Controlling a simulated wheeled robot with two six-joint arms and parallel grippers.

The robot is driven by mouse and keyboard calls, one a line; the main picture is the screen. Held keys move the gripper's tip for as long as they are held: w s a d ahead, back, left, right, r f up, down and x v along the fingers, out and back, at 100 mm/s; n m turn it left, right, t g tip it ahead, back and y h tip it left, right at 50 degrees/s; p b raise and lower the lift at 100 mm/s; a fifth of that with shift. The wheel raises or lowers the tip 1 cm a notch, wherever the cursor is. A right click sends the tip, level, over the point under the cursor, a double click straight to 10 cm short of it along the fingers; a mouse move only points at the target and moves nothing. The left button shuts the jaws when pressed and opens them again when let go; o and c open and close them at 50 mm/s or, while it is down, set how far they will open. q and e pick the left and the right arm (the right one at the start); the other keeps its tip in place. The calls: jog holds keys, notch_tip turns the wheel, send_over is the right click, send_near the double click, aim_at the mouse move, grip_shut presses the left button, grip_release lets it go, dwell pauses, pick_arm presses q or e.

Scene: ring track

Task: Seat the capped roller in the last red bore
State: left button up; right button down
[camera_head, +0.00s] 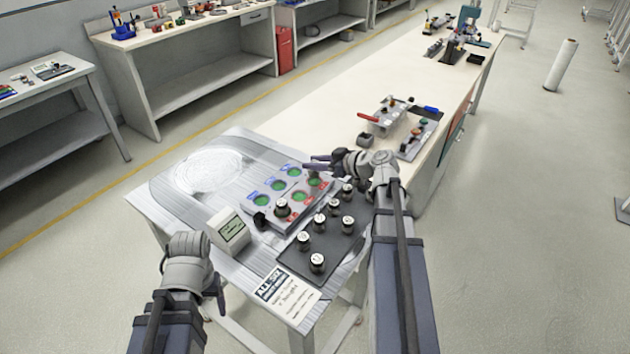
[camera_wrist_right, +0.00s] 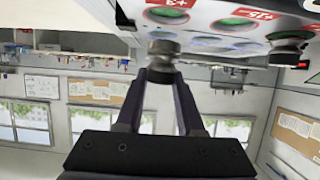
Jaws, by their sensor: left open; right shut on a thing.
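The bore block (camera_head: 270,222) lies on the small grey table. Its far row has green bores with blue labels; its near row has red labels. One roller (camera_head: 282,206) stands in the red row, and two red-labelled bores (camera_head: 298,196) to its right look green and empty. My right gripper (camera_head: 318,163) is at the block's far right end. In the right wrist view, which looks inverted, it is shut on a capped roller (camera_wrist_right: 163,52), close to a red-labelled bore (camera_wrist_right: 167,16); contact cannot be told. My left gripper (camera_head: 216,292) is open and empty, left of the table.
Several capped rollers (camera_head: 317,262) stand on a dark mat (camera_head: 325,246) in front of the block. A long workbench (camera_head: 345,93) with fixtures lies behind.

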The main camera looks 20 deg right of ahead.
aim_at(319, 173)
jog(key=shift+f, duration=0.1)
notch_tip(319, 173, down, 4)
jog(key=b, duration=0.3)
jog(key=shift+r+b, duration=0.2)
jog(key=shift+b, duration=0.15)
jog(key=shift+s+a+r, duration=0.1)
jog(key=shift+c, duration=2.2)
grip_release()
jog(key=p+v, duration=0.4)
jog(key=v, duration=0.6)
jog(key=shift+s+d+r+p, duration=0.15)
jog(key=shift+s+d+p, duration=0.1)
jog(key=shift+d+p, duration=0.1)
jog(key=shift+s+d+r, duration=0.15)
jog(key=shift+s+d, duration=0.1)
jog(key=shift+s, duration=0.25)
